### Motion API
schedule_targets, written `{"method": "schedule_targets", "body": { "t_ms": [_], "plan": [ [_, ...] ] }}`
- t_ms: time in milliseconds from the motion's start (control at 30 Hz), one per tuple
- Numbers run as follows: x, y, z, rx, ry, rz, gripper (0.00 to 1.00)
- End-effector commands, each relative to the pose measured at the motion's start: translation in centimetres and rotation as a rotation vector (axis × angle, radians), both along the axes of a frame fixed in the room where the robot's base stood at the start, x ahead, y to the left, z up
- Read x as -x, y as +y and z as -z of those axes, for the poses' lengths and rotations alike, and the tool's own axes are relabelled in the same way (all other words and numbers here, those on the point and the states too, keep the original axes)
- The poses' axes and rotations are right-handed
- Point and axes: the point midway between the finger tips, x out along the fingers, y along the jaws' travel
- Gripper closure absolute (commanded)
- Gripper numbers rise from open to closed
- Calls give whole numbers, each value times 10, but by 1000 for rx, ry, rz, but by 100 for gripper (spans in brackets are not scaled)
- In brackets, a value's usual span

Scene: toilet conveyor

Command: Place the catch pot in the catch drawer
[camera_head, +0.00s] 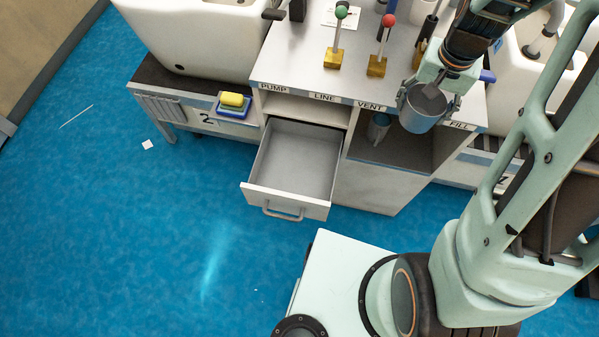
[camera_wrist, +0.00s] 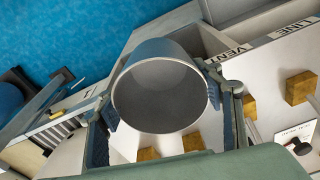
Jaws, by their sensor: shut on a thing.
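The catch pot (camera_head: 420,112) is a grey metal cylinder held in my gripper (camera_head: 428,90). It hangs in front of the counter's front edge, near the VENT and FILL labels. In the wrist view the pot (camera_wrist: 160,92) sits between the two fingers of my gripper (camera_wrist: 165,105), its open mouth facing the camera. The catch drawer (camera_head: 295,165) is pulled out at the cabinet's lower left, under the PUMP and LINE labels. Its inside is empty. The pot is to the right of the drawer and higher than it.
A small grey cup (camera_head: 378,127) stands in the open cubby right of the drawer. Levers with a green knob (camera_head: 341,12) and a red knob (camera_head: 388,20) stand on the counter. Space above the drawer is clear.

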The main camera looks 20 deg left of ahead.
Motion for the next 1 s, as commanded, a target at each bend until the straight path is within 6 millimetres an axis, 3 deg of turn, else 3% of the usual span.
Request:
{"method": "schedule_targets", "body": {
  "t_ms": [33,600,800,1000],
  "plan": [
    [5,11,27,-1,3,15,66],
    [66,93,158,4,10,264,66],
    [88,114,199,6,2,348,66],
    [101,125,219,6,-7,403,66]
  ]
}}
